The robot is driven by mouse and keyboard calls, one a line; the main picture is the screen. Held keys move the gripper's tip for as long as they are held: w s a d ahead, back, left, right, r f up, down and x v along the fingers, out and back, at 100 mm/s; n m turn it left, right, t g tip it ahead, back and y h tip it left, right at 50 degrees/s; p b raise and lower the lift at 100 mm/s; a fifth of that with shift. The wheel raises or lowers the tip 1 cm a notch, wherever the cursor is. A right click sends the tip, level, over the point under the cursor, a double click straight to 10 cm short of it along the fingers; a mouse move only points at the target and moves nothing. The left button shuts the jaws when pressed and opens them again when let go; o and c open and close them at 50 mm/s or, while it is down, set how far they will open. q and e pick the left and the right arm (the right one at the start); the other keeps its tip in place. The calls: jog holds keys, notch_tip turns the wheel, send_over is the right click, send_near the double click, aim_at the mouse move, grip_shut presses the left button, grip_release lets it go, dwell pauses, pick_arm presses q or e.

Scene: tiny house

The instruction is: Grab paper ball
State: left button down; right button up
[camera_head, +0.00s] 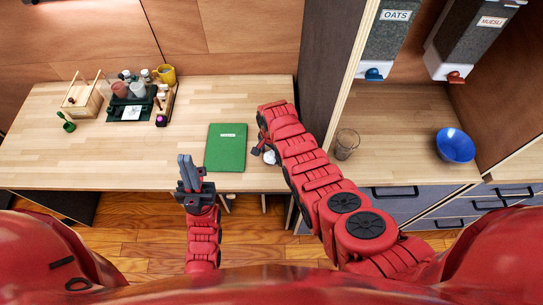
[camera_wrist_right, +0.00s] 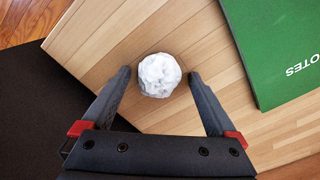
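A white crumpled paper ball (camera_wrist_right: 159,75) lies on the wooden tabletop, near the table's edge. It also shows in the head view (camera_head: 269,157), partly beside my right arm. My right gripper (camera_wrist_right: 158,78) is open, with one finger on each side of the ball in the wrist view; I cannot tell whether either finger touches it. In the head view my right gripper (camera_head: 262,148) is small and partly hidden by its arm. My left gripper (camera_head: 184,172) is in front of the table, pointing up, with its fingers close together and nothing visible between them.
A green notebook (camera_head: 226,148) lies just left of the ball. Further left are a dark tray (camera_head: 130,110) with bottles, a yellow mug (camera_head: 165,75) and a wooden caddy (camera_head: 82,100). A dark partition (camera_head: 322,70) stands right; beyond it are a glass (camera_head: 346,144) and blue bowl (camera_head: 455,146).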

jog(key=c, duration=1.2)
jog(key=shift+c, duration=0.2)
jog(key=shift+r, duration=0.15)
